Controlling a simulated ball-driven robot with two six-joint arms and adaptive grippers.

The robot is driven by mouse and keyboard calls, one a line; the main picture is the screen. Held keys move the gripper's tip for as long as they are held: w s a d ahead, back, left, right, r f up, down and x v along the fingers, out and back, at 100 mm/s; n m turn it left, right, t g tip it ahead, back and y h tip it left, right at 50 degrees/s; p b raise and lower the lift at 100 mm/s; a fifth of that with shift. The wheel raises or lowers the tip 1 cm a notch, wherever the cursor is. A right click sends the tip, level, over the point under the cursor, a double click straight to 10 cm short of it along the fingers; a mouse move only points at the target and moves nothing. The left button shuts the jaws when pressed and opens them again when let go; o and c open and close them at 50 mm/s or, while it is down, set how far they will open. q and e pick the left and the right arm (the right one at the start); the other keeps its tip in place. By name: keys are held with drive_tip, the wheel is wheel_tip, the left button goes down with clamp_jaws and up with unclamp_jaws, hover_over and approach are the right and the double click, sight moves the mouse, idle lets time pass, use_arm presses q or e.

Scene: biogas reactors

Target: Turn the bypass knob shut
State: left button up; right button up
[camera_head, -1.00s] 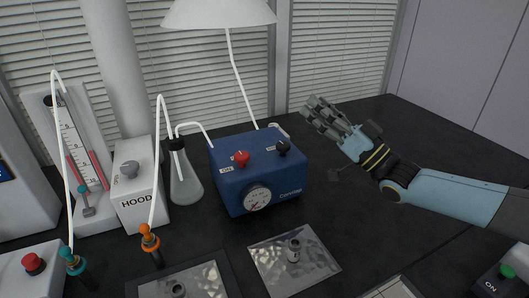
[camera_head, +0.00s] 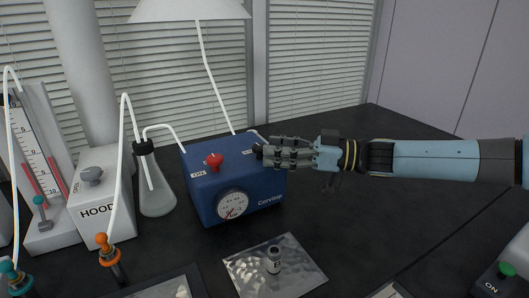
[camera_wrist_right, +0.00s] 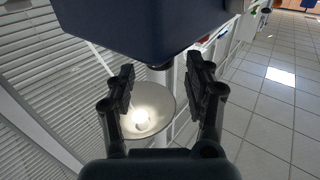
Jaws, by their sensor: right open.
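A blue box (camera_head: 225,190) with a round gauge (camera_head: 232,204) stands on the dark bench. On its top are a red knob (camera_head: 214,160) and, at the right, a black knob (camera_head: 257,149), likely the bypass knob; its label is hidden. My right gripper (camera_head: 270,153) reaches in from the right, its fingertips at the black knob and partly covering it. In the right wrist view my gripper (camera_wrist_right: 160,85) is open, with the underexposed blue box (camera_wrist_right: 150,25) above and a small dark knob between the fingers. Contact cannot be told. My left gripper is not in view.
A glass flask (camera_head: 155,185) with white tubing stands left of the box, beside a white HOOD unit (camera_head: 106,200). A metal plate (camera_head: 290,265) with a small vial (camera_head: 273,260) lies in front.

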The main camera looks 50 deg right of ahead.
sight(260, 152)
drive_tip(key=shift+x, duration=1.45)
clamp_jaws()
drive_tip(key=shift+r+m+t+h+p, duration=0.4)
drive_tip(key=shift+h+p, duration=0.3)
drive_tip(key=shift+p, duration=0.55)
drive_tip(key=shift+f, duration=0.2)
drive_tip(key=shift+f+m+h, duration=0.15)
drive_tip(key=shift+m+h, duration=0.15)
unclamp_jaws()
drive_tip(key=shift+s, duration=0.1)
